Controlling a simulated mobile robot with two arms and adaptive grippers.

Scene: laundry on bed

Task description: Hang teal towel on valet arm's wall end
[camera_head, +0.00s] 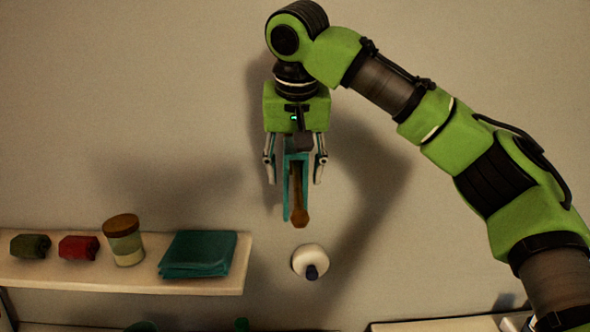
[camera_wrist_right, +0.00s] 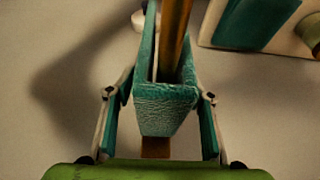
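A teal towel (camera_head: 286,185) hangs folded over the brown wooden valet arm (camera_head: 299,212) in the head view. The arm's rounded free tip shows below the towel; my right gripper partly hides its other end. In the right wrist view the towel (camera_wrist_right: 166,112) straddles the wooden bar (camera_wrist_right: 173,40), with a fold facing the gripper. My right gripper (camera_head: 295,183) points down from above, its fingers spread on both sides of the towel. Gaps show between fingers and towel in the wrist view (camera_wrist_right: 160,95). How far along the arm the towel sits is hard to judge. My left gripper is out of view.
A wall shelf (camera_head: 120,280) at left holds a green roll (camera_head: 30,246), a red roll (camera_head: 79,247), a wooden-lidded jar (camera_head: 124,241) and a folded teal cloth (camera_head: 198,254). A white round wall fitting with a dark knob (camera_head: 310,262) sits below the valet arm.

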